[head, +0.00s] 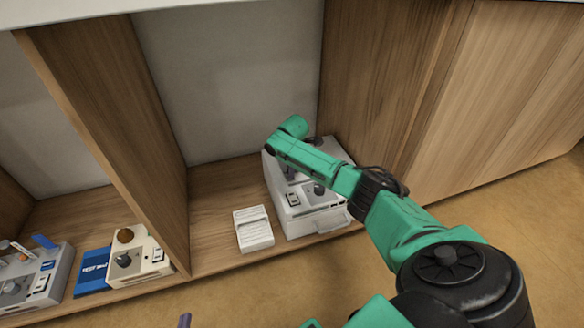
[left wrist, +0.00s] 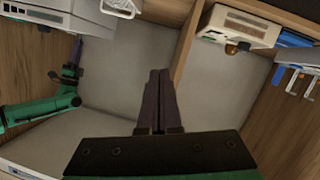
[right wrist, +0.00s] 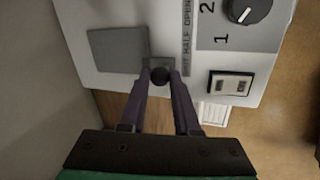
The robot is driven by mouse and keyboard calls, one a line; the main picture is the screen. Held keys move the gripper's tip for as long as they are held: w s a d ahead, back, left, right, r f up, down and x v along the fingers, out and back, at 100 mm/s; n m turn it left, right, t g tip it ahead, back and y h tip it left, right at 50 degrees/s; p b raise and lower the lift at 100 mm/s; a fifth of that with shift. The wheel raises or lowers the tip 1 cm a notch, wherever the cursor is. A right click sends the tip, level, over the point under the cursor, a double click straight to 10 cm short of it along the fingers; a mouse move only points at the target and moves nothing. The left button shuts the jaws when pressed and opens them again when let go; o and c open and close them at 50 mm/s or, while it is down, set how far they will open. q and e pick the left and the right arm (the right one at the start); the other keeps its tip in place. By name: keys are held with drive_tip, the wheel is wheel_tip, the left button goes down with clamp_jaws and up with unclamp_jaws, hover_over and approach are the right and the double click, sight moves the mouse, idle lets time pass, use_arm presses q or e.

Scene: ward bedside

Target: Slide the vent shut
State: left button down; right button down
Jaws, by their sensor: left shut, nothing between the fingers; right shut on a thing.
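The vent is on the white machine (head: 305,222) in the right-hand bay. In the right wrist view its top (right wrist: 90,25) shows a grey square plate (right wrist: 118,50) and a small black knob (right wrist: 160,76). Lettering beside the knob reads HALF and OPEN, with a partly legible SHUT at the end where the knob sits. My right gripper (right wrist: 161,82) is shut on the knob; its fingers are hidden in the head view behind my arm. My left gripper (left wrist: 158,78) is shut and empty, away from the machine; only its tip (head: 184,320) shows at the head view's bottom edge.
A white slotted block (head: 253,229) stands left of the machine. A wooden divider (head: 115,130) separates this bay from another with a beige box (head: 154,262), a blue box (head: 92,270) and a grey unit (head: 45,275). A wooden panel (head: 375,85) stands close on the right.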

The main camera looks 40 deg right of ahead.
drive_tip(key=shift+a+f, duration=0.1)
drive_tip(key=shift+a, duration=0.2)
drive_tip(key=c, duration=0.6)
unclamp_jaws()
drive_tip(key=shift+c, duration=0.2)
drive_tip(key=shift+r+p, duration=0.3)
drive_tip(key=shift+r, duration=0.1)
drive_tip(key=p+v, duration=0.2)
drive_tip(key=v, duration=0.1)
drive_tip(key=shift+d+r, duration=0.1)
drive_tip(key=shift+r, duration=0.15)
use_arm(q)
wheel_tip(320, 180, up, 6)
drive_tip(key=s+m+g+p, duration=0.1)
drive_tip(key=s+g+p, duration=0.1)
drive_tip(key=p, duration=0.3)
drive_tip(key=shift+s+a+f+g+y, duration=0.25)
drive_tip(key=shift+a+g, duration=0.2)
drive_tip(key=shift+g, duration=0.25)
use_arm(e)
drive_tip(key=v, duration=1)
